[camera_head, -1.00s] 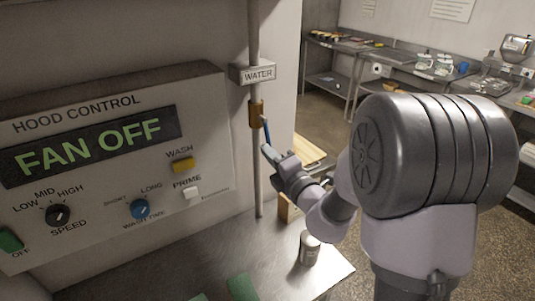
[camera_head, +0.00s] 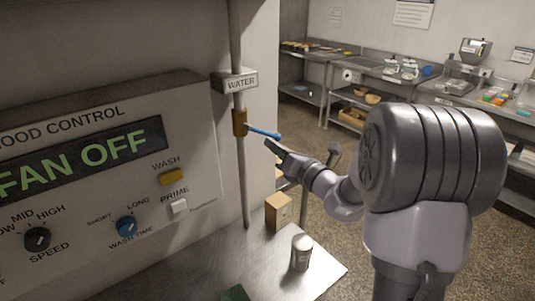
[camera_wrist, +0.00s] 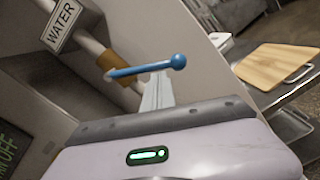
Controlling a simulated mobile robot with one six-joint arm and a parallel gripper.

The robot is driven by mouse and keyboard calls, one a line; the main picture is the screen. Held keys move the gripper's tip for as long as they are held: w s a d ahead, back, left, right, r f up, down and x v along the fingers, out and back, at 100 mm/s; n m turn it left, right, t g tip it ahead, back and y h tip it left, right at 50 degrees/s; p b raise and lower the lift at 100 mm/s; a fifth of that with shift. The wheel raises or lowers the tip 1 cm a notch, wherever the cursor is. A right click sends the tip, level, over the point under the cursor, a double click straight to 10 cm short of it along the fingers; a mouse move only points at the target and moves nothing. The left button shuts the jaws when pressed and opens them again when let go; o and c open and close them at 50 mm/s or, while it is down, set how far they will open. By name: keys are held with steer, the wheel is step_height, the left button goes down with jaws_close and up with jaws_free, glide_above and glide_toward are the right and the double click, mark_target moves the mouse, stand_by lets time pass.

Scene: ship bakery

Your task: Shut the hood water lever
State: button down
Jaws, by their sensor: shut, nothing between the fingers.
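The hood water lever (camera_head: 264,132) is a blue handle with a ball end, on a brass valve (camera_head: 240,122) on a vertical pipe below the WATER sign (camera_head: 236,83). It sticks out to the right, roughly crosswise to the pipe. In the wrist view the lever (camera_wrist: 140,70) crosses just beyond my fingertips, with the brass valve (camera_wrist: 112,62) at its left. My gripper (camera_head: 271,146) is shut and empty, with its tips close below the lever's ball end. I cannot tell whether they touch it.
The hood control panel (camera_head: 95,165) reads FAN OFF, left of the pipe. A wooden board (camera_wrist: 275,65) lies at right in the wrist view.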

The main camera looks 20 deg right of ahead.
steer(key=shift+w+d+r+n+b, duration=0.1)
steer(key=shift+d+r+n+b, duration=0.25)
steer(key=shift+r+n, duration=0.55)
steer(key=shift+w+d+r+n+b, duration=0.15)
steer(key=shift+d+r+n+b, duration=0.25)
steer(key=shift+n, duration=1.05)
steer(key=shift+w+d+r+n+b, duration=0.1)
steer(key=shift+d+r+n+b, duration=0.25)
steer(key=shift+r+n, duration=0.6)
steer(key=shift+f+n, duration=0.1)
steer(key=shift+n, duration=0.2)
steer(key=f+b, duration=0.2)
steer(key=f, duration=0.1)
steer(key=f+b, duration=0.1)
steer(key=shift+s+d+f+b, duration=0.2)
steer(key=shift+d+f+b, duration=0.1)
steer(key=shift+f+b, duration=0.1)
steer(key=p+v, duration=0.2)
steer(key=v, duration=0.8)
steer(key=shift+r, duration=0.2)
steer(key=shift+s, duration=0.1)
